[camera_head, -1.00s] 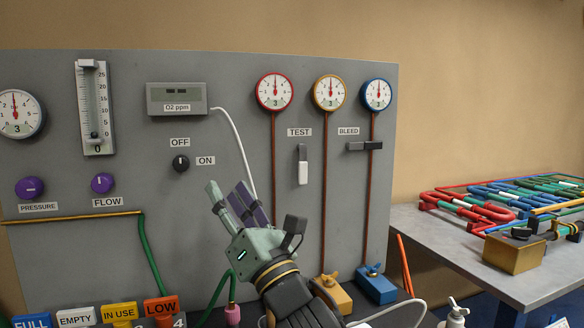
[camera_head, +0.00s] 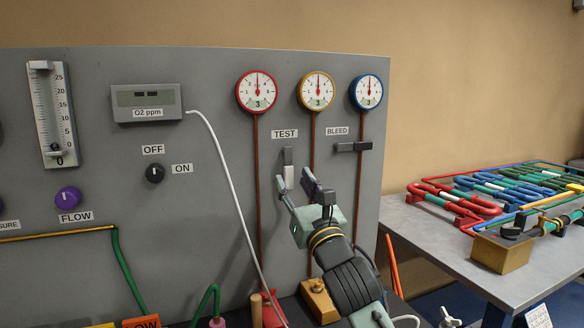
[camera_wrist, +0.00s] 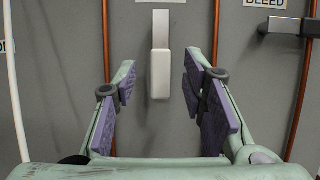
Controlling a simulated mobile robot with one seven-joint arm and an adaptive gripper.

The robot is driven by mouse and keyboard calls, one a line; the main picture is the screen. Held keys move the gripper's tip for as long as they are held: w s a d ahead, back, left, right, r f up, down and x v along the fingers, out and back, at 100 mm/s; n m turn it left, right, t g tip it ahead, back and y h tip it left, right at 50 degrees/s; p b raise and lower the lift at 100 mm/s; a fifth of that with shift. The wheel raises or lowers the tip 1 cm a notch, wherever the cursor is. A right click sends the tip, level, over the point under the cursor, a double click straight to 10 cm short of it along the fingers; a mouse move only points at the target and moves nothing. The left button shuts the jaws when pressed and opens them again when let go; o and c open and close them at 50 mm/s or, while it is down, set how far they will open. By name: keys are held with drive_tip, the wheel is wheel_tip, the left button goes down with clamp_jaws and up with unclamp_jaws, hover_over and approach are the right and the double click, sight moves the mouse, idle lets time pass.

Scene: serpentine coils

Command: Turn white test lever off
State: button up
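The white test lever (camera_head: 288,176) hangs straight down below the TEST label on the grey panel. In the wrist view the lever (camera_wrist: 160,75) has a grey upper bar and a white handle, centred between my fingers. My gripper (camera_head: 298,180) is open, its fingertips close to the lever's lower end in the head view. In the wrist view my gripper (camera_wrist: 163,98) has one purple-padded finger on each side of the handle, with gaps on both sides. I cannot tell how far the handle reaches in between the pads.
Brown pipes (camera_head: 313,150) run down the panel on both sides of the test lever. A white cable (camera_head: 238,190) hangs to the left. A table (camera_head: 420,232) with coloured coils stands at right.

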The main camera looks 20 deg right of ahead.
sight(287, 168)
drive_tip(key=shift+p+x, duration=0.3)
drive_tip(key=shift+x, duration=0.85)
drive_tip(key=shift+c, duration=0.5)
clamp_jaws()
